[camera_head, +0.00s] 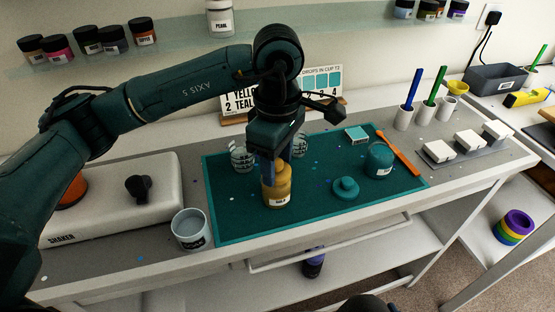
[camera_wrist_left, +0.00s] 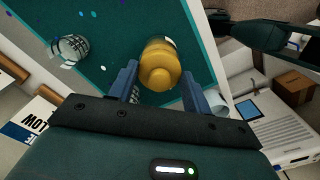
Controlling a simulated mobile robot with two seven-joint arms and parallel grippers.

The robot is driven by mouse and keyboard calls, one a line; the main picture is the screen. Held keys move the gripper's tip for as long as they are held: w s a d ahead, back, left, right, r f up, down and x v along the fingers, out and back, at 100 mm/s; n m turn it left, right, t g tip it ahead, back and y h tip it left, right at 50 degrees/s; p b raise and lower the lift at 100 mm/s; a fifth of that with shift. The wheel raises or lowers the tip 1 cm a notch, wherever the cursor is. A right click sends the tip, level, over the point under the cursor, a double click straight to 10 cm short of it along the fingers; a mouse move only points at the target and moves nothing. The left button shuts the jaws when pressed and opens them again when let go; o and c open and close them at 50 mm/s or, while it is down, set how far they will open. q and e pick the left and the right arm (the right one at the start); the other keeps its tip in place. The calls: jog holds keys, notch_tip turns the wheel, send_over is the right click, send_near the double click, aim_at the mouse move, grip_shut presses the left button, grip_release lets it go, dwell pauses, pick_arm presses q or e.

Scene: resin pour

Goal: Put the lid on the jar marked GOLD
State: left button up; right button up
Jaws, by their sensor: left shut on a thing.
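The jar marked GOLD (camera_head: 277,199) stands upright on the teal mat (camera_head: 231,226), its label facing the front. A gold lid with a round knob (camera_head: 283,170) is at its mouth, directly below my left gripper (camera_head: 275,165). In the left wrist view the gold lid (camera_wrist_left: 160,72) lies between the two blue fingers of the gripper (camera_wrist_left: 160,90). The gripper is shut on the lid. The fingers partly hide the lid, and I cannot tell whether it is fully seated on the jar.
A teal lid (camera_head: 345,188) and a teal jar (camera_head: 379,160) stand to the right on the mat, with an orange stick (camera_head: 398,152) beside them. Clear cups (camera_head: 241,158) stand behind. A grey-white cup (camera_head: 190,229) and the shaker (camera_head: 115,205) are at left. The mat's front is clear.

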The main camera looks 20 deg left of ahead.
dwell(0.4)
pick_arm(q)
jog(key=o, duration=1.5)
jog(key=shift+r+p, duration=1.7)
jog(key=shift+r, duration=1.85)
jog(key=shift+c, duration=0.5)
grip_shut()
